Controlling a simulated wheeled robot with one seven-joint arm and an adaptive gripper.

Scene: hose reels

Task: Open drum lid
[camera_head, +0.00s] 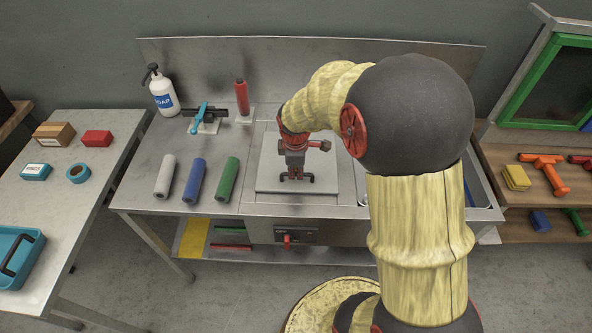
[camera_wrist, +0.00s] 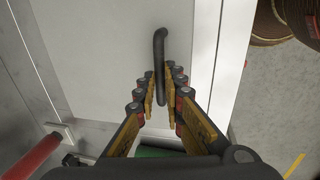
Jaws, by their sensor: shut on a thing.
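The pale square lid (camera_head: 270,176) lies in the steel counter in the head view, looking flat and closed. Its plain panel (camera_wrist: 105,45) fills much of the wrist view. A dark bar handle (camera_wrist: 159,42) stands on the lid in the wrist view. My gripper (camera_head: 297,180) is over the middle of the lid. In the wrist view my gripper (camera_wrist: 164,88) has its fingers on both sides of the handle, shut on its near end. My arm and gripper hide part of the lid, and the handle is hard to make out in the head view.
White, blue and green rolls (camera_head: 193,181) lie left of the lid. A soap bottle (camera_head: 163,96), a blue-handled tool (camera_head: 199,118) and a red bottle (camera_head: 241,97) stand behind. A red knob (camera_head: 287,241) is on the front below. Side tables stand left and right.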

